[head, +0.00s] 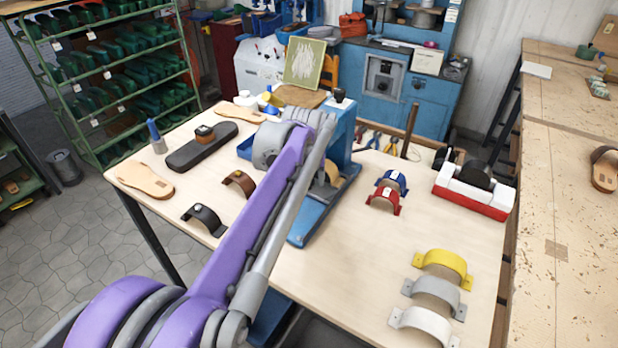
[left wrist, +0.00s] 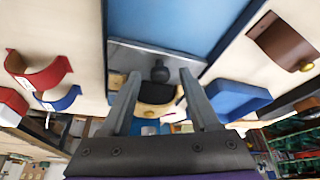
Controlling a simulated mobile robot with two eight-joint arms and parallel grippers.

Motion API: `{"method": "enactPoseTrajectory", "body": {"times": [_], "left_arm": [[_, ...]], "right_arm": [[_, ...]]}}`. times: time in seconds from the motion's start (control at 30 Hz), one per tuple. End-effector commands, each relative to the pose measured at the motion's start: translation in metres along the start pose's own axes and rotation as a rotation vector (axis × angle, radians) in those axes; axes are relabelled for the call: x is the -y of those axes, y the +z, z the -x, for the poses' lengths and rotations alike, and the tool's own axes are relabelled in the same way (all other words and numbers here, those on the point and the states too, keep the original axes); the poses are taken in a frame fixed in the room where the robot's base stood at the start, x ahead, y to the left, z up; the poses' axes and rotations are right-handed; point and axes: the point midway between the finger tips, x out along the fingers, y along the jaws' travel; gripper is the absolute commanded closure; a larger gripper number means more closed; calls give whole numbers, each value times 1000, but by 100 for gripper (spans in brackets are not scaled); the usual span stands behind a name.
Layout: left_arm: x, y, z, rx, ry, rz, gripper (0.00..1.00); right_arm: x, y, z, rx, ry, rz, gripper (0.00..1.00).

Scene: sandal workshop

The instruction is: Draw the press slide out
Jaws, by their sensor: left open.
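The blue press (head: 341,125) stands on the pale workbench (head: 455,225), its blue base (head: 312,222) reaching toward me. My purple left arm crosses in front of it and hides much of it, and the left gripper itself is hidden in the head view. In the left wrist view a grey metal slide plate (left wrist: 128,58) with a dark round knob (left wrist: 160,73) lies at the blue press bed (left wrist: 170,18). My left gripper (left wrist: 159,86) is open, its two fingers on either side of the knob. I see no contact with it. My right gripper is not in view.
Straps lie around the press: black (head: 204,219), brown (head: 239,182), blue (head: 393,181), red (head: 384,199), yellow (head: 446,262). A sandal sole (head: 145,180) is at left. A red and white holder (head: 472,192) stands at right. The bench between is clear.

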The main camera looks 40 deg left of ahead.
Motion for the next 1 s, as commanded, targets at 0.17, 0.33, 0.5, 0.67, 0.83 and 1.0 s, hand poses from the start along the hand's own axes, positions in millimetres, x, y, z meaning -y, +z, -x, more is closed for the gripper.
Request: {"method": "enactPoseTrajectory", "body": {"times": [0.17,0.33,0.5,0.67,0.83,1.0], "left_arm": [[0,0,0,0,0,0,51],[0,0,0,0,0,0,81],[0,0,0,0,0,0,100],[0,0,1,0,0,0,100],[0,0,1,0,0,0,100],[0,0,1,0,0,0,100]], "right_arm": [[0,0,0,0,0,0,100],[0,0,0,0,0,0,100],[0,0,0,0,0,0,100],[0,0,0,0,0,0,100],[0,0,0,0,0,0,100],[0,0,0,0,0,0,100]]}}
